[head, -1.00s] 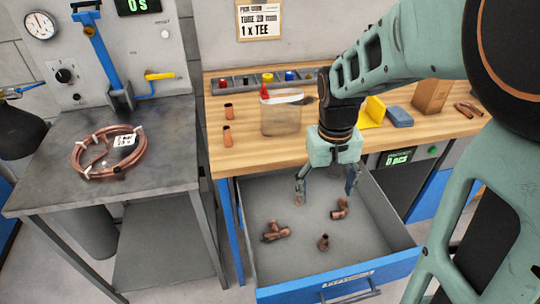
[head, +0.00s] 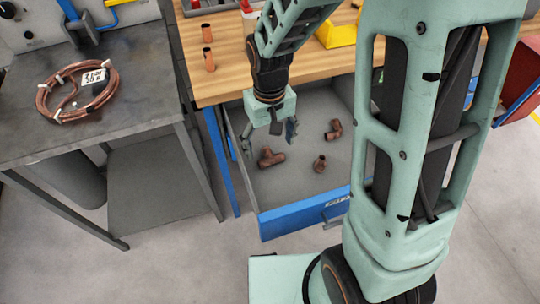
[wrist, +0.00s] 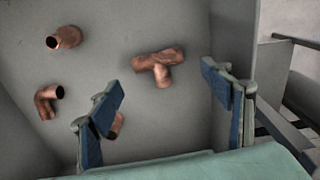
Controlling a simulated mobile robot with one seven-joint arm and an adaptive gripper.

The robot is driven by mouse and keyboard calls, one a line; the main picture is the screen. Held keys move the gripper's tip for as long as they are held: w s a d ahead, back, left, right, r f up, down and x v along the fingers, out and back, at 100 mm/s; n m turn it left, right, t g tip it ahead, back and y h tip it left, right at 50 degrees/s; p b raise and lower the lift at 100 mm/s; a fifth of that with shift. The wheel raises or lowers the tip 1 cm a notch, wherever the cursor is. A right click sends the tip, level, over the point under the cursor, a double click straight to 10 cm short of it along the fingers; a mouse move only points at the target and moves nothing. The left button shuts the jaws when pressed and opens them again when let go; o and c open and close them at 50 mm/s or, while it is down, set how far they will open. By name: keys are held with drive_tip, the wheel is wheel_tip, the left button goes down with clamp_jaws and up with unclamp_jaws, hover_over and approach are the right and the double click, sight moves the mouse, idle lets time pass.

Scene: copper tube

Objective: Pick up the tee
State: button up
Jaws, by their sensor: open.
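The copper tee (head: 270,158) lies in the left part of the open drawer (head: 290,217). In the wrist view the tee (wrist: 158,67) shows its T shape on the grey drawer floor, ahead of and between my fingers. My gripper (head: 268,140) is open and empty, pointing down above the tee, apart from it. In the wrist view my gripper (wrist: 164,84) has its two blue-padded fingers spread wide.
Other copper fittings lie in the drawer: one nearer the front (head: 320,163) and an elbow (head: 334,130) towards the back. In the wrist view another fitting (wrist: 117,124) is partly hidden by my left finger. The drawer wall (wrist: 233,35) is close to the right finger.

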sight(270, 156)
wheel_tip(270, 156, down, 4)
drive_tip(key=shift+d+f+b, duration=0.1)
drive_tip(key=shift+f+b, duration=0.05)
drive_tip(key=shift+b, duration=0.15)
drive_tip(key=shift+c, duration=0.4)
drive_tip(key=c, duration=1.2)
drive_tip(key=shift+o, duration=0.2)
